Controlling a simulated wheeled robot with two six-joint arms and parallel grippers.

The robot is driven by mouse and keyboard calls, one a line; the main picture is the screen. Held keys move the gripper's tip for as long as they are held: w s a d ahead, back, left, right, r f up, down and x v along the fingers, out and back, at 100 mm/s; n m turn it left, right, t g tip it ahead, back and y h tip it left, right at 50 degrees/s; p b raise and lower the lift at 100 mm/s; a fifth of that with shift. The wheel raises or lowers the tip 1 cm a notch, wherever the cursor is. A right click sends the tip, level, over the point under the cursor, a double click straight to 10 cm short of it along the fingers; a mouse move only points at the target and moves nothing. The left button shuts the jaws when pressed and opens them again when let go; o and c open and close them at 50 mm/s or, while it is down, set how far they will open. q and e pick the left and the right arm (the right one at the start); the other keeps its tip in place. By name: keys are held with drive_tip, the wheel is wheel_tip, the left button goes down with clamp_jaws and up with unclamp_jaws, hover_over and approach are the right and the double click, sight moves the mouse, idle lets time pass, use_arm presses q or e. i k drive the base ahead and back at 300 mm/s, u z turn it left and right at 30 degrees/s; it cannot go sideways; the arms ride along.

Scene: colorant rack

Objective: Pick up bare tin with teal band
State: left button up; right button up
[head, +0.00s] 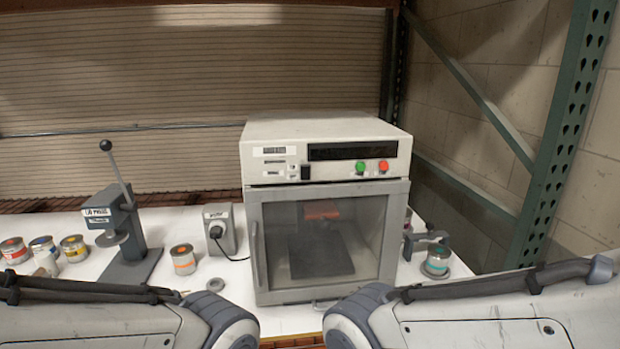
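A bare metal tin with a teal band (437,261) stands upright on the white table, to the right of the oven-like cabinet. It sits on or in a dark round base beside a small grey clamp-like fixture; I cannot tell whether the two touch. My left and right arms come in along the bottom of the head view, with their rounded joints near the middle. Neither gripper shows in this view, so what they hold is hidden. Both visible arm parts are nearer to me than the tin.
A cabinet (325,205) with a glass door stands mid-table, its door shut. To its left are an orange-banded tin (183,259), a socket box (220,228) and a lever press (128,235). Several tins stand far left. A green rack post (565,130) rises at right.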

sight(435, 266)
drive_tip(key=z, duration=0.75)
drive_tip(key=k, duration=0.4)
drive_tip(key=z, duration=0.3)
drive_tip(key=i, duration=0.75)
drive_tip(key=u, duration=0.9)
drive_tip(key=i, duration=0.95)
drive_tip(key=u, duration=0.15)
